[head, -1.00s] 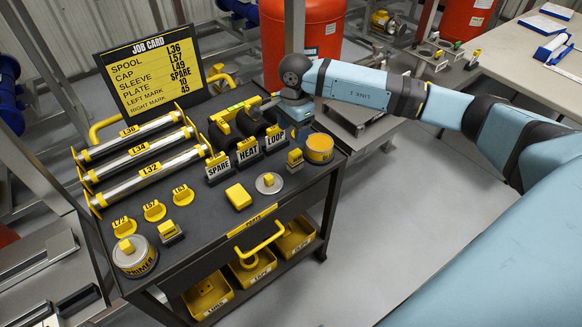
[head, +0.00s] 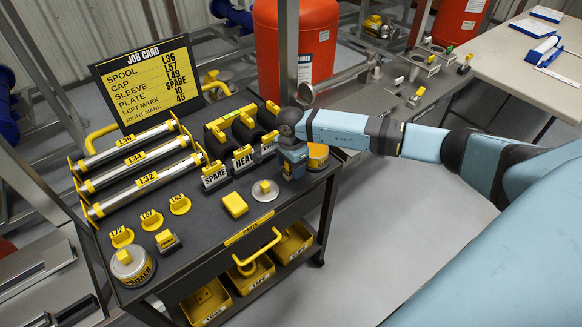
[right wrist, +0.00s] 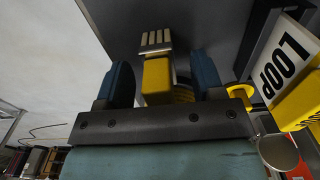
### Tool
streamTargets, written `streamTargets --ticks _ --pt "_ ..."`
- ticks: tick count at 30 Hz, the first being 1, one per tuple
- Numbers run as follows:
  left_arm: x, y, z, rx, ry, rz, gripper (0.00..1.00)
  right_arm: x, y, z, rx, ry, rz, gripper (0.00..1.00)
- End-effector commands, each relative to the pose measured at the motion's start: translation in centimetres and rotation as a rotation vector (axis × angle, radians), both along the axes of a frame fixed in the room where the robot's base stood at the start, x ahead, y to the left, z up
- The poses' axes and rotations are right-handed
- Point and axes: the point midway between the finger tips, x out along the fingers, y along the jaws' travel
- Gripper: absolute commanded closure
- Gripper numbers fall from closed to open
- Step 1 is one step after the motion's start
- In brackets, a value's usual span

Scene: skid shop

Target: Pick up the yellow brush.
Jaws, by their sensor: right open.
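The yellow brush (right wrist: 158,78) shows in the right wrist view as a small yellow block with pale strips at its far end. My right gripper (right wrist: 162,80) is open, with one dark blue finger on each side of the brush and a gap on both sides. In the head view my right gripper (head: 293,164) points down at the right end of the black cart top (head: 205,222) and hides the brush. My left gripper is not in view.
A yellow tin (head: 318,156) stands close beside my right gripper. The LOOP block (head: 269,143) stands just behind it, with the HEAT block (head: 243,158) further left. A silver disc (head: 265,191) and yellow block (head: 235,205) lie nearer.

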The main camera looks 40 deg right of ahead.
Motion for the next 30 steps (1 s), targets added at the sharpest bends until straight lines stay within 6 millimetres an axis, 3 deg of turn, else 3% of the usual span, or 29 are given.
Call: streamTargets --ticks 4,11,18,30 --pt "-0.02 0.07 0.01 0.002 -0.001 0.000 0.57 -0.01 -0.02 -1.11 0.001 0.000 -0.001 0.38" --pt "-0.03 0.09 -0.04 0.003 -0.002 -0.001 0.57 0.00 -0.03 -1.19 0.000 -0.001 -0.001 0.41" --pt "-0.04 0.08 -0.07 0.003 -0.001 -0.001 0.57 0.00 -0.03 -1.17 0.000 -0.001 0.000 0.93" --pt "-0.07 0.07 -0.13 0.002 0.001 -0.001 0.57 0.06 -0.05 -0.47 0.000 -0.002 0.000 0.93"
